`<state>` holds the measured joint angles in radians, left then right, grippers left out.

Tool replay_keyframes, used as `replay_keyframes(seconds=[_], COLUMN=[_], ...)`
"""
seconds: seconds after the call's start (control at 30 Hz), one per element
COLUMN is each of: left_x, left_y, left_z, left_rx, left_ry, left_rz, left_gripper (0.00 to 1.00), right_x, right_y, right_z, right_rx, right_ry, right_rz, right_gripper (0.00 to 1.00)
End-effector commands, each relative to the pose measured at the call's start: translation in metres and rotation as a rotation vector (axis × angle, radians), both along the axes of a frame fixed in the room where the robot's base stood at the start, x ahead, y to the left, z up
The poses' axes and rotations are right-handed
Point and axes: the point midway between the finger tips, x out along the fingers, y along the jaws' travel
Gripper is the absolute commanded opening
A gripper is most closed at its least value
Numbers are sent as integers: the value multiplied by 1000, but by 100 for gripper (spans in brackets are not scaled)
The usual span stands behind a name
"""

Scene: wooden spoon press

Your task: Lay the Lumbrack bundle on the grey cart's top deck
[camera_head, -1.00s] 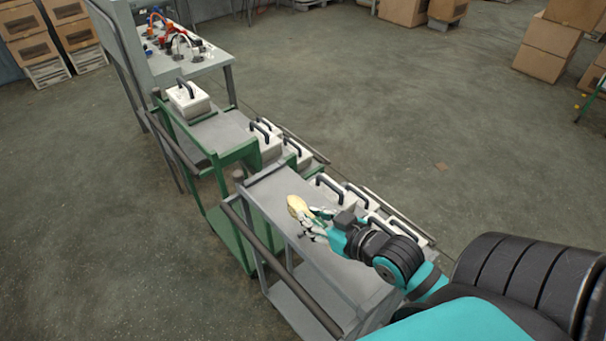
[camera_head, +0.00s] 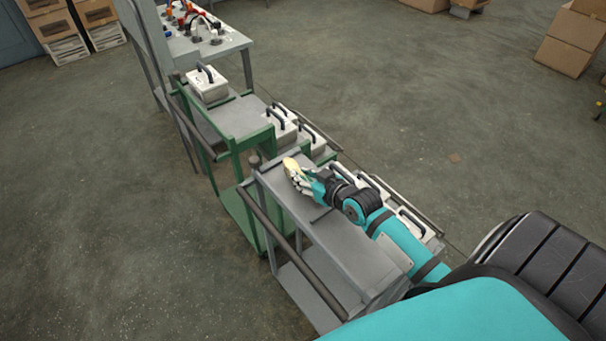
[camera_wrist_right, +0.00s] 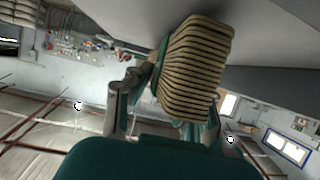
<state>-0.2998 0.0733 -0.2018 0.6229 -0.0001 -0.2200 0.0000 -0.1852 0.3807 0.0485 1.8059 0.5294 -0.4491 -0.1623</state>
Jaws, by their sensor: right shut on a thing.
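The Lumbrack bundle (camera_head: 291,165) is a pale tan bundle. In the right wrist view it is a stack of thin slats (camera_wrist_right: 195,70) with dark gaps and a green band at its side. My right gripper (camera_head: 304,182) is shut on it, with a finger on either side in the wrist view (camera_wrist_right: 165,95). The grey cart's top deck (camera_head: 345,243) is under my right arm, and the bundle shows over its far end. A grey surface lies close to the bundle in the wrist view; I cannot tell whether they touch. My left gripper is out of view.
A green cart (camera_head: 237,117) stands just beyond the grey cart, with a white handled box (camera_head: 208,86) on it. Several more handled boxes (camera_head: 281,128) line the carts' right side. A workbench (camera_head: 215,45) with tools is farther back. Open floor (camera_head: 400,100) lies to the right.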

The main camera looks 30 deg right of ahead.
Motion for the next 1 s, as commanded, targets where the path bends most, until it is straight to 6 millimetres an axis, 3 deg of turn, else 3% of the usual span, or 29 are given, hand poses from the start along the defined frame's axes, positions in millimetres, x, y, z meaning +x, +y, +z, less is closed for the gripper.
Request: replay_keyframes(seconds=[0.3, 0.33, 0.5, 0.8, 1.0], left_x=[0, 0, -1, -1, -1], left_y=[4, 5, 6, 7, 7], left_z=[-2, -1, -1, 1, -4], left_rx=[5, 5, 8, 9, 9], left_ry=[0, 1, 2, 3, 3], left_rz=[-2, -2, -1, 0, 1], left_gripper=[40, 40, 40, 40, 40], right_x=[0, 0, 0, 0, -26], right_y=[0, 0, 0, 0, -3], right_z=[-3, -3, -2, 1, 8], right_rx=[0, 1, 1, 1, -1], right_ry=[0, 0, 0, -1, 1], right_rz=[0, 0, 0, 0, 1], right_gripper=[0, 20, 41, 41, 41])
